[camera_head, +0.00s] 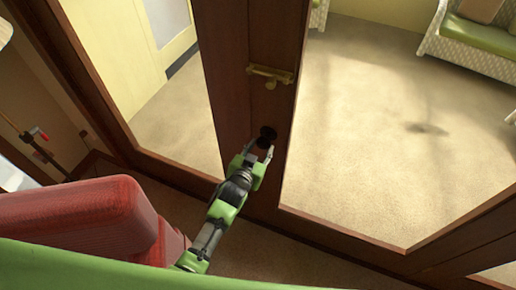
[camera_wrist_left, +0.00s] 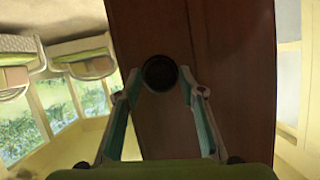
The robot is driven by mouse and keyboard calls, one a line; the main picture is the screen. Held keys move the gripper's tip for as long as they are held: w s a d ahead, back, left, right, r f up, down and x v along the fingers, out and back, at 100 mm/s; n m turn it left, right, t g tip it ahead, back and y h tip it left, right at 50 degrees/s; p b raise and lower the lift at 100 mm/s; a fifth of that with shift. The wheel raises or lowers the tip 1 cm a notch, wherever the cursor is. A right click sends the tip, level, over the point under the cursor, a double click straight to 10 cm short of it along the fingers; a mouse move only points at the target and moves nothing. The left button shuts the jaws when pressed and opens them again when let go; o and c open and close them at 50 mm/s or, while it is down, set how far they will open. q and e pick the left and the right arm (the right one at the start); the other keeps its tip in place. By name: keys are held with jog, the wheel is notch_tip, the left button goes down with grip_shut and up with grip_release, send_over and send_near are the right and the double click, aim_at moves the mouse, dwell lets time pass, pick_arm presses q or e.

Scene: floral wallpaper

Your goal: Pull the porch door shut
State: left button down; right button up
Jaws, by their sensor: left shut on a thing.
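The porch door is brown wood with large glass panes; its upright stile (camera_head: 250,40) stands in the middle of the head view and fills the centre of the left wrist view (camera_wrist_left: 225,60). A brass lever handle (camera_head: 270,73) sits on the stile. Below it is a dark round knob (camera_head: 267,132), which also shows in the left wrist view (camera_wrist_left: 160,72). My left gripper (camera_head: 259,147) is at the knob, its two fingers (camera_wrist_left: 159,82) on either side and shut on it. My right gripper is not in view.
Beyond the glass lies a bare beige carpet (camera_head: 360,130). A white wicker seat with green cushions (camera_head: 470,40) stands at the upper right. A red padded seat (camera_head: 80,215) is close at the lower left. A low wooden rail (camera_head: 345,235) runs along the bottom.

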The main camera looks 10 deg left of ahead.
pick_arm(q)
jog(key=c, duration=1.4)
grip_release()
jog(key=shift+s+d+f, duration=0.15)
jog(key=shift+s+f, duration=0.1)
jog(key=shift+f, duration=0.25)
jog(key=shift+o, duration=0.2)
jog(key=shift+r, duration=0.25)
jog(key=v, duration=1.1)
jog(key=shift+s, duration=0.35)
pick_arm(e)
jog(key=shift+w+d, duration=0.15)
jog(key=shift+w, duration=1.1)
